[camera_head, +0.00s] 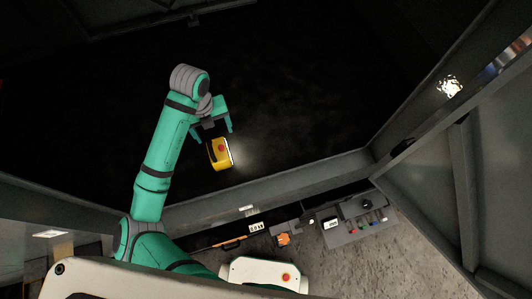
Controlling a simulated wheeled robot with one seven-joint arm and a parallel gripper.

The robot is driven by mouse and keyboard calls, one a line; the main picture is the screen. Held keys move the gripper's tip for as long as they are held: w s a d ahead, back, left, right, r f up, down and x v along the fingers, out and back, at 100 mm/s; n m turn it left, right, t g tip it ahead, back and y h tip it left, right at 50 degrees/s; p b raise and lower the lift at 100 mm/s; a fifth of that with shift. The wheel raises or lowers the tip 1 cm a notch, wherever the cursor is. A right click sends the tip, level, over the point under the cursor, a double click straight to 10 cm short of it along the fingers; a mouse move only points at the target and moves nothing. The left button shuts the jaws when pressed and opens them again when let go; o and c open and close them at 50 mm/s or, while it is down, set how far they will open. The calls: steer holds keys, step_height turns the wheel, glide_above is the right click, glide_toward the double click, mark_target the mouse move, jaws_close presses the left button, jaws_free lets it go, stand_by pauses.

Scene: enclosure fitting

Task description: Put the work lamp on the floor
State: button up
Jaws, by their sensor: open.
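I cannot tell from this view whether a finger touches the lamp.
A grey sill (300,178) runs along the enclosure's near edge. Outside it stand a grey case (350,232) and an orange item (283,239). A grey panel (490,140) stands at the right. The dark floor around the lamp looks clear.

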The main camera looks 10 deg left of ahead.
steer(key=w+d+r+n+t+h, duration=0.2)
steer(key=w+d+n+t, duration=0.25)
steer(key=d, duration=0.65)
steer(key=w+d+r+n+t+h, duration=0.1)
steer(key=w+d+n+t+h, duration=0.25)
steer(key=d, duration=0.85)
steer(key=w+d+r+n+t+h, duration=0.15)
steer(key=w+d+n+t, duration=0.35)
steer(key=d, duration=0.6)
steer(key=s+a+f+n+t+y, duration=0.1)
steer(key=s+f+n+y, duration=0.2)
steer(key=s+n, duration=0.65)
steer(key=s+a+f+n+y, duration=0.1)
steer(key=s+f+n+y, duration=0.35)
steer(key=s, duration=0.75)
steer(key=s+a+r+n, duration=0.1)
steer(key=s+a+r, duration=0.1)
steer(key=s, duration=0.4)
steer(key=s+a+r+n, duration=0.1)
steer(key=s+a+r, duration=0.1)
steer(key=s+a, duration=0.2)
steer(key=s+a+r+n+t, duration=0.1)
steer(key=s+a+r, duration=0.1)
steer(key=s, duration=0.6)
steer(key=shift+s+a+r, duration=0.2)
steer(key=shift+a+r, duration=0.15)
steer(key=shift+a, duration=0.1)
